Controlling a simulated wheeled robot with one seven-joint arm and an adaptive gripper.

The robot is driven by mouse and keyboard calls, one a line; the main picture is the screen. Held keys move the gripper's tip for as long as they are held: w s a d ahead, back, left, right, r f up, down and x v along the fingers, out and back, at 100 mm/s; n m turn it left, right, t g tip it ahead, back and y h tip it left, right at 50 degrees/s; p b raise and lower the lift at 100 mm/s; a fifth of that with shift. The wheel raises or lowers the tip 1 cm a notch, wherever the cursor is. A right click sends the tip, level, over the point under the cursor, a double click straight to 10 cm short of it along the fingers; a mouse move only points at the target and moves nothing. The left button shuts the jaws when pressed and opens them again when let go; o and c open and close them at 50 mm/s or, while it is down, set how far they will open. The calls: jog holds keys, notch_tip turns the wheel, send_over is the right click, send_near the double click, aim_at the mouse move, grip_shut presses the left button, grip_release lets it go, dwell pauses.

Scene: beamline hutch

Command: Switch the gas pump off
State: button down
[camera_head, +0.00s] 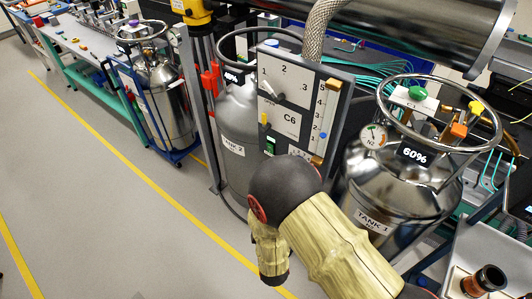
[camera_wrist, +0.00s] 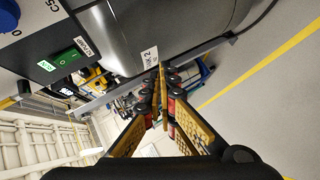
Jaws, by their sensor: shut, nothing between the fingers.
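A green rocker switch (camera_wrist: 68,57) with a small label beside it sits on a grey panel at the upper left of the wrist view. In the head view my arm hides the gripper and the area below the panel.
Tank 2 (camera_head: 238,120) stands behind the panel and tank 1 (camera_head: 385,205) to its right, showing 60%. A wide pipe (camera_head: 430,30) crosses above. The grey floor (camera_head: 90,200) at left is clear. A copper coil (camera_head: 484,280) stands at lower right.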

notch_tip(320, 180, up, 12)
jog(key=w+n+t, duration=0.2)
jog(key=n+t, duration=0.2)
jog(key=t, duration=0.1)
jog(key=shift+w+d, duration=0.2)
jog(key=shift+w, duration=0.15)
jog(key=b, duration=0.2)
send_near(270, 149)
jog(key=w+a, duration=0.4)
jog(key=a, duration=0.2)
jog(key=w+d, duration=0.1)
jog(key=w+d+r+b, duration=0.1)
jog(key=shift+w+d+r, duration=0.2)
jog(key=shift+w+d, duration=0.05)
jog(key=shift+d, duration=0.05)
